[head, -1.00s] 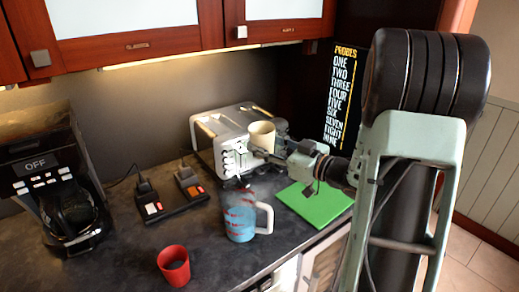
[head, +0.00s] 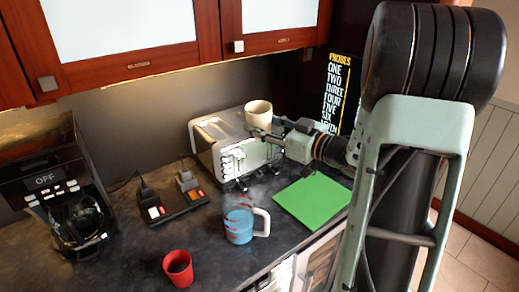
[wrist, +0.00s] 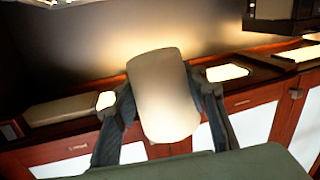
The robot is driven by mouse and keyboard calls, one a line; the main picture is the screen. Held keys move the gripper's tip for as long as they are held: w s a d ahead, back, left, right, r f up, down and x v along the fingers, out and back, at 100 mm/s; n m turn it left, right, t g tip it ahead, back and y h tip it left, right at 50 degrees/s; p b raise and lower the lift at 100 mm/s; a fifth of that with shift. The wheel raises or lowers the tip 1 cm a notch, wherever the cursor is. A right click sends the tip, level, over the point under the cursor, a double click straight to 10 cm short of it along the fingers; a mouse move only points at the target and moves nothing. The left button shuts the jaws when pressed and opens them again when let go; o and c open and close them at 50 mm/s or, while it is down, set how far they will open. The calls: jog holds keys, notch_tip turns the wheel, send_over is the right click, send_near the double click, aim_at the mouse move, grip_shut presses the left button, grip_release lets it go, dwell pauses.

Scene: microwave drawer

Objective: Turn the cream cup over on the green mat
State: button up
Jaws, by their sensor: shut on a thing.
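The cream cup (head: 258,115) is in my gripper (head: 268,131), raised in front of the toaster's right end. In the head view its open rim faces up. In the wrist view the cream cup (wrist: 165,95) sits between the two dark fingers of my gripper (wrist: 165,105), which press on its sides. The green mat (head: 312,200) lies flat on the counter, below and to the right of the cup, and its visible top is bare.
A silver toaster (head: 228,145) stands just behind the cup. A measuring jug with blue liquid (head: 238,224) is left of the mat, and a red cup (head: 178,268) is at the front. A coffee maker (head: 55,190) stands far left. Cabinets (head: 130,40) hang above.

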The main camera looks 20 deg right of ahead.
jog(key=m+p, duration=0.1)
jog(key=p, duration=0.2)
jog(key=shift+r+m, duration=0.25)
jog(key=shift+m, duration=0.15)
jog(key=shift+f+m, duration=0.3)
jog(key=shift+m, duration=0.3)
jog(key=m, duration=0.2)
jog(key=shift+m, duration=0.4)
jog(key=shift+m+y, duration=0.3)
jog(key=shift+m, duration=0.3)
jog(key=m, duration=0.4)
jog(key=shift+m, duration=0.3)
